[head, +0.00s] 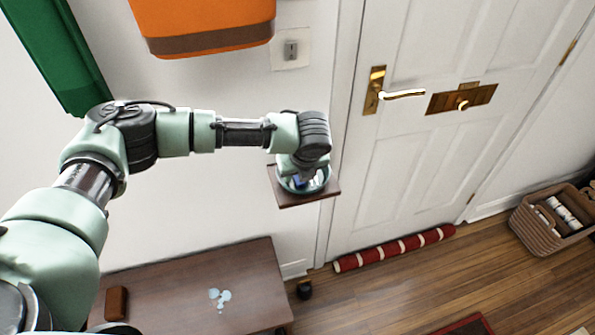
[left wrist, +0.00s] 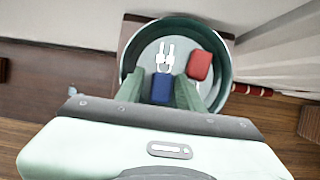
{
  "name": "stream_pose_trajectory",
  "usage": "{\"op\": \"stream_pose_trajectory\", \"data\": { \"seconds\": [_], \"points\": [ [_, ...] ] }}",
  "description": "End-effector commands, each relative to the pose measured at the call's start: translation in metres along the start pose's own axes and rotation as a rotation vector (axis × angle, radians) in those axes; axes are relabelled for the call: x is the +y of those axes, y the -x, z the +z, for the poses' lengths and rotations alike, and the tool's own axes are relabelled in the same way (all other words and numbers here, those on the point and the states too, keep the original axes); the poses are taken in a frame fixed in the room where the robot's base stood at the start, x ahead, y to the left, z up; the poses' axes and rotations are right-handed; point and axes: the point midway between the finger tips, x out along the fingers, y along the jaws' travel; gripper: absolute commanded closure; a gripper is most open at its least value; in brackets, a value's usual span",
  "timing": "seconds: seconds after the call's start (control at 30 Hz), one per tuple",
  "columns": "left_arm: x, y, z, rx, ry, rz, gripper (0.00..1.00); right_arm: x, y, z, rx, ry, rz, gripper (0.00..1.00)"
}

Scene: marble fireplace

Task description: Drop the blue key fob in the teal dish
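The teal dish (left wrist: 128,58) is round and sits on a small brown wall shelf; it also shows in the head view (head: 325,183), partly covered by my left arm. The blue key fob (left wrist: 161,92), with silver keys (left wrist: 165,56) at its far end, is inside the dish's outline in the left wrist view. A bit of its blue shows in the head view (head: 298,182). My left gripper (left wrist: 160,88) points down into the dish, its green fingers apart on either side of the fob, with a gap visible on the left. My right gripper is out of view.
A red fob (left wrist: 200,65) lies in the dish, right of the keys. The small shelf (head: 288,200) is beside a white door (head: 420,170) with a brass handle (head: 402,95). An orange box-like object (head: 205,25) hangs above. A brown table (head: 180,285) stands below.

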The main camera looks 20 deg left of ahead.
Motion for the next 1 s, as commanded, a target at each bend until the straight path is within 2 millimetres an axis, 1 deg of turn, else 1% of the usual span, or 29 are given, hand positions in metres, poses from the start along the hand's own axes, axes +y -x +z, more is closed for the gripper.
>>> {"op": "stream_pose_trajectory", "data": {
  "seconds": [0.03, 0.1, 0.27, 0.3, 0.37, 0.6, 0.7, 0.83, 0.9, 1.0],
  "points": [
    [0.002, -0.006, -0.004, 0.006, -0.002, 0.005, 0.54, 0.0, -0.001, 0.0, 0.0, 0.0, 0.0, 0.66],
    [0.002, -0.006, -0.004, 0.006, -0.002, 0.005, 0.54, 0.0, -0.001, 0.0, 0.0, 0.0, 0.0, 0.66],
    [0.001, 0.001, 0.0, 0.002, 0.0, 0.002, 0.54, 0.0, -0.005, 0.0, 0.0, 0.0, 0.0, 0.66],
    [0.001, 0.006, 0.003, 0.0, 0.0, 0.001, 0.54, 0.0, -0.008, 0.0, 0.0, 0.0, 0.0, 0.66],
    [0.0, 0.018, 0.004, 0.001, 0.001, -0.001, 0.54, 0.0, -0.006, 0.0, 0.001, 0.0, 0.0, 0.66],
    [0.0, 0.074, 0.004, -0.002, -0.001, -0.004, 0.54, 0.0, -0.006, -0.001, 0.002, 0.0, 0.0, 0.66],
    [-0.001, 0.095, 0.005, -0.003, 0.001, -0.003, 0.54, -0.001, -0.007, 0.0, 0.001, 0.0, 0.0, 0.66],
    [-0.001, 0.115, 0.005, -0.003, 0.001, -0.003, 0.54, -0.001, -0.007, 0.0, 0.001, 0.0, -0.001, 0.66],
    [-0.001, 0.122, 0.005, -0.002, 0.002, -0.002, 0.54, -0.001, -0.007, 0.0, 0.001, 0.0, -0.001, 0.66],
    [0.0, 0.128, 0.005, -0.002, 0.002, -0.001, 0.54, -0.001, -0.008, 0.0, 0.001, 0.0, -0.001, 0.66]
  ]
}}
